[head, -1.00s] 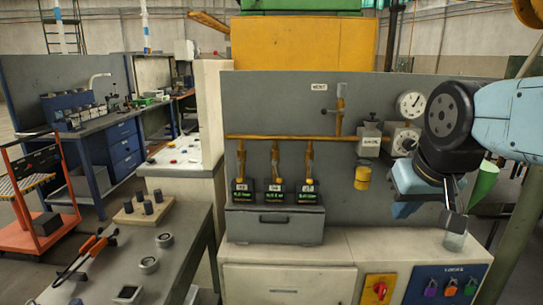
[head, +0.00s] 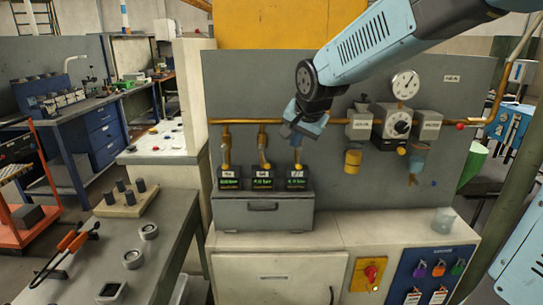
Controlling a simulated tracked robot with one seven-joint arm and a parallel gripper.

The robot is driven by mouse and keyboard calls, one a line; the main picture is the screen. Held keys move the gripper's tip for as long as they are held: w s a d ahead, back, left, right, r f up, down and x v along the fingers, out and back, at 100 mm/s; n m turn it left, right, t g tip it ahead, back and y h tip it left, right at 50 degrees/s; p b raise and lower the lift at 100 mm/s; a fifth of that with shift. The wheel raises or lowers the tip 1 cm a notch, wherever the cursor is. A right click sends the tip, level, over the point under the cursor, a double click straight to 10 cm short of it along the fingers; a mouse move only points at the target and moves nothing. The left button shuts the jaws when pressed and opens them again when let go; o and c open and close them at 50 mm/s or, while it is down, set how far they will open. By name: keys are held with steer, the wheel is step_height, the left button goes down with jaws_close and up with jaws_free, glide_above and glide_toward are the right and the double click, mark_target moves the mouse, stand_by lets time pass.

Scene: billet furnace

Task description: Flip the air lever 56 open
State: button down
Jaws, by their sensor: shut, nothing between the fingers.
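Three yellow air levers hang from the pipe on the grey panel: the left lever (head: 226,155), the middle lever (head: 263,158) and the right lever (head: 297,154). Each stands above a small black display with a white tag; the tag numbers are too small to read, so I cannot tell which is 56. My gripper (head: 297,143) is shut and empty, pointing down at the right lever. It hides that lever's upper part and its pipe drop; I cannot tell if they touch.
The displays sit on a grey drawer box (head: 262,212) on the cabinet. To the right are a regulator (head: 396,120), a gauge (head: 405,84) and a yellow cup (head: 353,160). The counter between is mostly free.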

mark_target(265, 158)
steer(key=w+a+f, duration=0.6)
steer(key=w+f, duration=0.3)
steer(key=shift+w+a+f, duration=0.2)
steer(key=shift+w+f, duration=0.1)
steer(key=shift+w, duration=0.05)
stand_by(0.5)
